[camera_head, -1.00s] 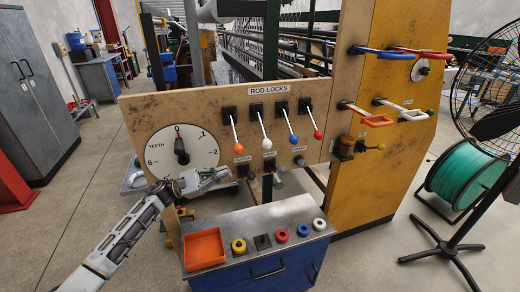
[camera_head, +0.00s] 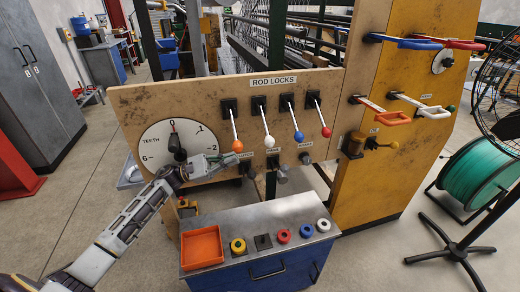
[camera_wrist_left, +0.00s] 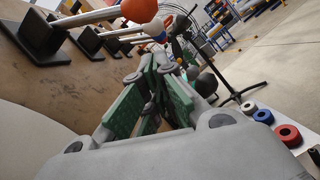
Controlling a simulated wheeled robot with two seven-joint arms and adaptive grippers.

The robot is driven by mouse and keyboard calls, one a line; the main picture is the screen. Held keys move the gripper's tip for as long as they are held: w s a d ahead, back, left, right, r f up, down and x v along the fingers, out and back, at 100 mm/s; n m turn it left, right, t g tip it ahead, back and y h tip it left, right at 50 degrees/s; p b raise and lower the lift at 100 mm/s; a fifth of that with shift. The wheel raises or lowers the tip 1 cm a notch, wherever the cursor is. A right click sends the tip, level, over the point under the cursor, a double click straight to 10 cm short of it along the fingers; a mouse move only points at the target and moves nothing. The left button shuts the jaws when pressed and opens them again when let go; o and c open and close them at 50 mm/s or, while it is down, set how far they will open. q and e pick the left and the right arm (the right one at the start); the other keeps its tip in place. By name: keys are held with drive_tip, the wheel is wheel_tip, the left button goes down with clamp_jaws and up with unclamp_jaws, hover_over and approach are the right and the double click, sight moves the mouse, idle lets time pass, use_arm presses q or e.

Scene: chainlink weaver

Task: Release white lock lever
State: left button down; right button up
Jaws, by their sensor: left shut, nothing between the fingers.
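The white lock lever (camera_head: 266,126) is second from the left on the ROD LOCKS board. It slants down from its black mount to a white ball, clear of my gripper. In the left wrist view its white ball (camera_wrist_left: 156,28) shows just behind the orange ball. My left gripper (camera_head: 233,159) is shut and empty, just below the orange-ball lever (camera_head: 234,128) and left of the white ball. In the wrist view its green-padded fingers (camera_wrist_left: 162,66) come together below the orange and white balls. My right gripper is not in view.
Blue-ball (camera_head: 294,118) and red-ball (camera_head: 320,115) levers stand to the right. The TEETH dial (camera_head: 150,148) is left of my gripper. Knobs (camera_head: 304,158) project below the levers. A blue cabinet (camera_head: 265,240) with an orange tray (camera_head: 201,247) stands below.

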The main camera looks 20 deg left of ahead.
use_arm(q)
drive_tip(key=shift+d, duration=0.1)
idle(0.3)
drive_tip(key=p+x, duration=0.1)
drive_tip(key=x, duration=0.8)
drive_tip(key=shift+d+r+p, duration=0.2)
drive_tip(key=shift+d+p, duration=0.1)
drive_tip(key=shift+p, duration=0.1)
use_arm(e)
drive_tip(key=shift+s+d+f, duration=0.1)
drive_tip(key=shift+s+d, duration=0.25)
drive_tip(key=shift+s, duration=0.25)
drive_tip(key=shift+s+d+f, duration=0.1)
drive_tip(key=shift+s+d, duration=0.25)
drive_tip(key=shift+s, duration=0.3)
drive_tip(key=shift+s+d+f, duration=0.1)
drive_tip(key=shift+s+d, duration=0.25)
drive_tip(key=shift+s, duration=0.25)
use_arm(q)
drive_tip(key=shift+w, duration=0.1)
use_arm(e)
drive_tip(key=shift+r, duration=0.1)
use_arm(q)
drive_tip(key=shift+s+d+r+n+t, duration=0.4)
drive_tip(key=shift+s+r+n, duration=0.2)
drive_tip(key=shift+n, duration=0.4)
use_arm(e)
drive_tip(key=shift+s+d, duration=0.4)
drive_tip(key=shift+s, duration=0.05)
